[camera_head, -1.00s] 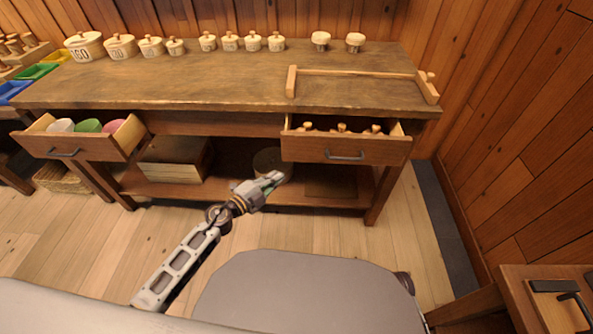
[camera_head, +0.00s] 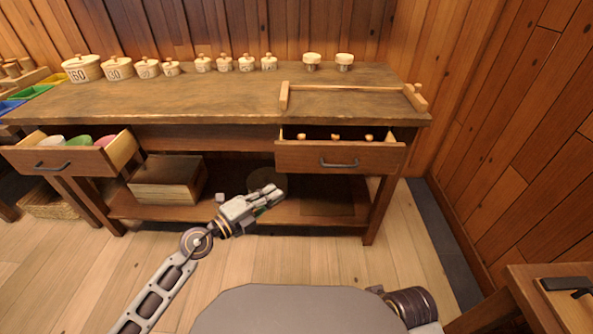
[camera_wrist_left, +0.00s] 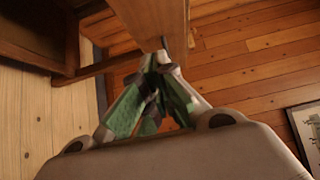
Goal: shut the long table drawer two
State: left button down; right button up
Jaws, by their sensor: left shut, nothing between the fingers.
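The long wooden table (camera_head: 220,98) has two drawers, both pulled out. The right drawer (camera_head: 300,155) has a dark bar handle (camera_head: 340,163) and holds small wooden-knobbed pieces. The left drawer (camera_head: 50,160) holds white, green and pink round things. No label shows which is drawer two. My left gripper (camera_head: 278,194) is shut and empty, in front of the table, below and left of the right drawer's handle and apart from it. In the left wrist view its green-padded fingers (camera_wrist_left: 158,62) meet near a wooden part. My right gripper is not in view.
Lidded canisters (camera_head: 118,68) and a wooden rail frame (camera_head: 350,89) stand on the tabletop. A box (camera_head: 165,182) sits on the lower shelf. Another piece of furniture (camera_head: 550,300) is at the lower right. Bare floor lies before the table.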

aim_at(310, 160)
pick_arm(q)
jog(key=shift+w+d, duration=0.1)
